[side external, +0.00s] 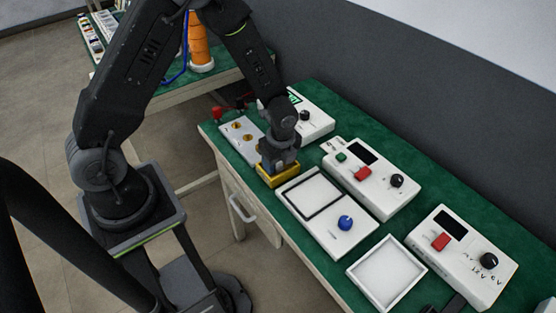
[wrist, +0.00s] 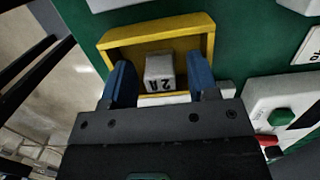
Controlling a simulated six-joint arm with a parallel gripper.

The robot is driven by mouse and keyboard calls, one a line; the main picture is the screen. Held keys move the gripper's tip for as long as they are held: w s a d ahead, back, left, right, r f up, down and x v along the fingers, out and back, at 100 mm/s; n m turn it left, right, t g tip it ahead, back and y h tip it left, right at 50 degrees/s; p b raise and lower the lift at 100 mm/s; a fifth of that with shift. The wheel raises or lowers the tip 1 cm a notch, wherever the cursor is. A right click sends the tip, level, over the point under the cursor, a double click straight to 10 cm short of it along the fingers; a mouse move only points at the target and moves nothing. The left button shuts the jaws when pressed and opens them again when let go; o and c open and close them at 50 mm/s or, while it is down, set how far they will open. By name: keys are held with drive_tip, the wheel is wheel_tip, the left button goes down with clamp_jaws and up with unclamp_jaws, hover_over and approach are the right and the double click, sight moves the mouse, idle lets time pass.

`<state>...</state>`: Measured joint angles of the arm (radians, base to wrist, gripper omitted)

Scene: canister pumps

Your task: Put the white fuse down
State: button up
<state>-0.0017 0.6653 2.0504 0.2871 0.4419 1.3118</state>
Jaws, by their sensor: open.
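The white fuse (wrist: 160,68) is a small pale block with dark lettering on its front face. In the wrist view it sits inside the yellow tray (wrist: 155,29). My gripper (wrist: 160,82) is open, with one blue finger on each side of the fuse and a visible gap to each. In the side external view my gripper (side external: 278,165) is low over the yellow tray (side external: 279,180) and hides the fuse there.
A white panel with a blue knob (side external: 345,223) lies right of the yellow tray. White boxes with red switches and black knobs (side external: 397,181) stand behind and to the right. A white square tray (side external: 387,273) is at the front. A panel with brass sockets (side external: 242,138) is left.

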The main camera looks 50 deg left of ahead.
wheel_tip(320, 180, up, 12)
drive_tip(key=d, duration=0.2)
drive_tip(key=s+r+n+t+h, duration=0.1)
drive_tip(key=s+r+n+t, duration=0.4)
drive_tip(key=s+r+n, duration=1.1)
drive_tip(key=shift+d+r+n+t, duration=0.2)
drive_tip(key=shift+r+n+t, duration=0.1)
drive_tip(key=shift+r+n, duration=0.55)
drive_tip(key=shift+f, duration=0.15)
idle(0.6)
